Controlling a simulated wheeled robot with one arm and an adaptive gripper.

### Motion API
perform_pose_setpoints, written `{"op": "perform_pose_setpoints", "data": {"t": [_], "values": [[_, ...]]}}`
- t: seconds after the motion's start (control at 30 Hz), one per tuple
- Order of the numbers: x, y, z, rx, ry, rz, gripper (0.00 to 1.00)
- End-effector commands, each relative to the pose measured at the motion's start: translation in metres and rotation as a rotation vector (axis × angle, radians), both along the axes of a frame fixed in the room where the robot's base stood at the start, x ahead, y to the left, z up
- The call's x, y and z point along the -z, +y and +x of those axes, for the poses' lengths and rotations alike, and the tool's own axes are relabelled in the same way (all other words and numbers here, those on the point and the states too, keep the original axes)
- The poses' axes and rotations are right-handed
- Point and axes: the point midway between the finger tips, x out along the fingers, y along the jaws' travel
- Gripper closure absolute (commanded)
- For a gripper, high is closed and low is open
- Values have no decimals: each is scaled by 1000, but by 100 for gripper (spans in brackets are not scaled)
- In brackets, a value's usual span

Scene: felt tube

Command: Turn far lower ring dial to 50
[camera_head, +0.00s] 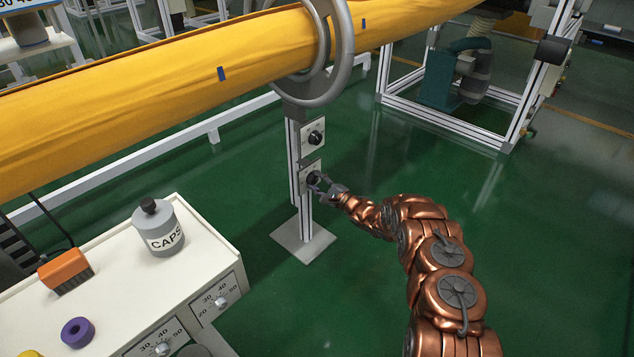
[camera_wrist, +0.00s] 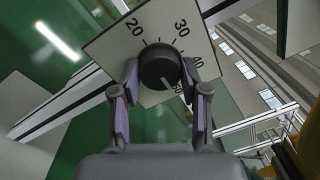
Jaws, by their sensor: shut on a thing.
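The far lower ring dial is a black round knob on a white plate, low on the post under the grey ring. In the head view the knob (camera_head: 313,177) has my gripper (camera_head: 321,184) on it. In the wrist view the black knob (camera_wrist: 159,66) sits between the two fingertips of my gripper (camera_wrist: 160,79), which is shut on it.
An upper dial (camera_head: 316,137) sits above on the same post. A yellow felt tube (camera_head: 150,88) runs through the grey ring (camera_head: 342,50). A white cabinet (camera_head: 110,290) at lower left carries a CAPS jar (camera_head: 160,230).

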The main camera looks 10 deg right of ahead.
Motion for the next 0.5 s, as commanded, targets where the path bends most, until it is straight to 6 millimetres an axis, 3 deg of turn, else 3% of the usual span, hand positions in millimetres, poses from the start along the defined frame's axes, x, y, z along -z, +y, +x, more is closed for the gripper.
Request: {"op": "perform_pose_setpoints", "data": {"t": [0.07, 0.1, 0.33, 0.5], "values": [[0, -1, 0, 2, 1, 1, 90], [0, -1, 0, 2, 0, 0, 54], [0, 0, 0, 1, 0, 0, 30], [0, 0, 0, 0, -1, -1, 30]]}}
